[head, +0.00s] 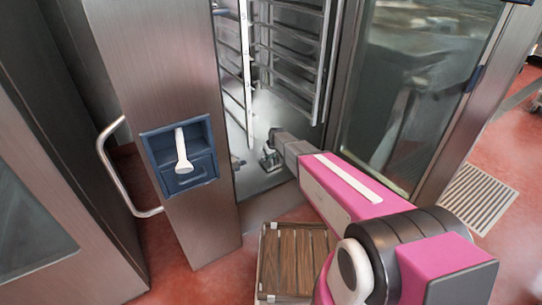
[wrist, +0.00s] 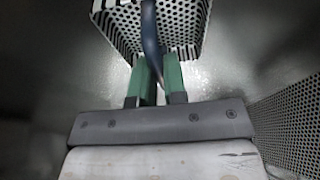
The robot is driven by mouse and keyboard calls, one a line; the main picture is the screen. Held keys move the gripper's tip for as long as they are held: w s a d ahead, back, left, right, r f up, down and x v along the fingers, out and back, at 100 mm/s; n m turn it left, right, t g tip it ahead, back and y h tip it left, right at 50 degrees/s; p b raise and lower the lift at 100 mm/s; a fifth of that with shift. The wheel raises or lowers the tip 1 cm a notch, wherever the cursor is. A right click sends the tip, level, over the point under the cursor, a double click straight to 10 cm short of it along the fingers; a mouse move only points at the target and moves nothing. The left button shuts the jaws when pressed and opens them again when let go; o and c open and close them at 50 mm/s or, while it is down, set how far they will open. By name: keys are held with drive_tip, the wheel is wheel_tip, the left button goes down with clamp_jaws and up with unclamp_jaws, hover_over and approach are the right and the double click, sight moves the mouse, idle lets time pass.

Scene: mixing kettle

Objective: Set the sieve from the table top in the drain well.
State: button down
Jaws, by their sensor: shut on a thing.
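The sieve (wrist: 185,22) is a perforated metal box with a dark blue handle, at the top of the wrist view. My gripper (wrist: 155,68) has green fingers shut on that handle, and the sieve hangs out ahead of them. In the head view my gripper (head: 270,157) is small, at the end of my arm, low inside the open steel cabinet. The sieve cannot be made out clearly there. I cannot pick out the drain well in either view, nor tell whether the sieve touches the cabinet floor. No table top is in view.
The cabinet (head: 245,125) has wire rack rails (head: 290,50) above and behind my gripper. An open glass door (head: 410,90) stands to the right. A steel panel with a blue recessed latch (head: 180,152) stands to the left. A perforated panel (wrist: 290,125) is close on the right in the wrist view.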

sight(271, 164)
drive_tip(key=shift+f, duration=1.4)
drive_tip(key=shift+f, duration=0.4)
drive_tip(key=c, duration=0.6)
unclamp_jaws()
drive_tip(key=shift+r, duration=0.1)
drive_tip(key=shift+v, duration=3.45)
drive_tip(key=shift+s, duration=0.1)
